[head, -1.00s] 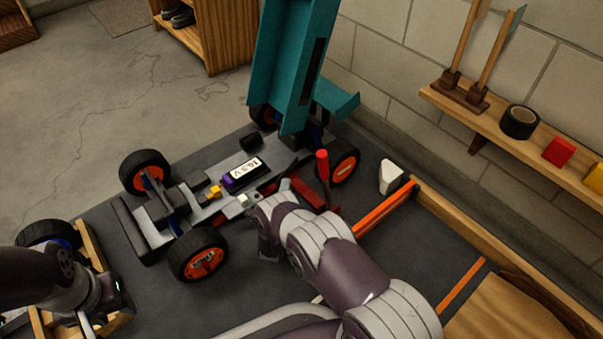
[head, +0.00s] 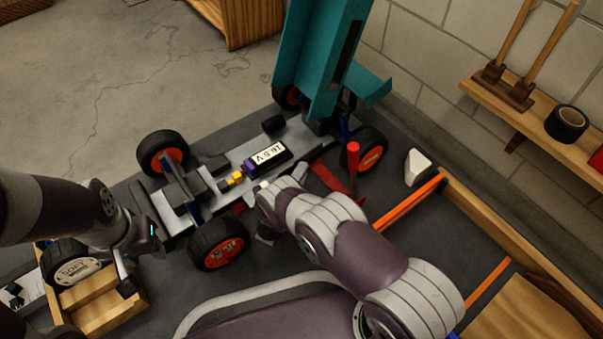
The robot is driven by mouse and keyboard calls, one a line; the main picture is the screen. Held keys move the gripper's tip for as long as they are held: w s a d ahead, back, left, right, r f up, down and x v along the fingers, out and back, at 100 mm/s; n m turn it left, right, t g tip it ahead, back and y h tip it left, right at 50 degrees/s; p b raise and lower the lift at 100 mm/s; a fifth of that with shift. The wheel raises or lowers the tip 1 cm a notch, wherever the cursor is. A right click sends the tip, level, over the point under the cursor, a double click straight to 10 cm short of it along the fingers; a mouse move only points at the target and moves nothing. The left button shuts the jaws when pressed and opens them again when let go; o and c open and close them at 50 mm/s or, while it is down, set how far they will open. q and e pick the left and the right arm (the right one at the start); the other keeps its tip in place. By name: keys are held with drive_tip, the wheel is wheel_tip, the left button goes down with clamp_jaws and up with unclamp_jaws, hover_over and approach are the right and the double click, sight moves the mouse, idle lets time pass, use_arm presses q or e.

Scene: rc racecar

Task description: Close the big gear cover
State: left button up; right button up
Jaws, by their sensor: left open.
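The racecar chassis (head: 220,178) sits on the dark bench mat, with orange-hubbed wheels and a battery labelled 16.5V (head: 267,155). Its teal body shell (head: 318,60) stands raised at the far end. I cannot make out the big gear cover for certain; red parts (head: 327,178) show beside the chassis, partly behind my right arm. My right gripper (head: 264,228) is at the near side of the chassis, its fingers mostly hidden by its own wrist. My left gripper (head: 128,275) is open, left of the near front wheel (head: 219,243), above a wooden tray.
The wooden tray (head: 105,312) and a loose wheel (head: 68,268) are at the lower left. A red-handled tool (head: 353,158) stands upright beside my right arm. A white object (head: 417,167) and an orange strip (head: 408,207) lie to the right. A wall shelf (head: 490,92) holds tools and tape.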

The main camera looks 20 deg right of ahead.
drive_tip(key=shift+o, duration=0.5)
drive_tip(key=shift+s+a, duration=0.1)
drive_tip(key=p+v, duration=0.3)
drive_tip(key=v, duration=0.4)
drive_tip(key=shift+p, duration=0.35)
drive_tip(key=shift+s, duration=0.1)
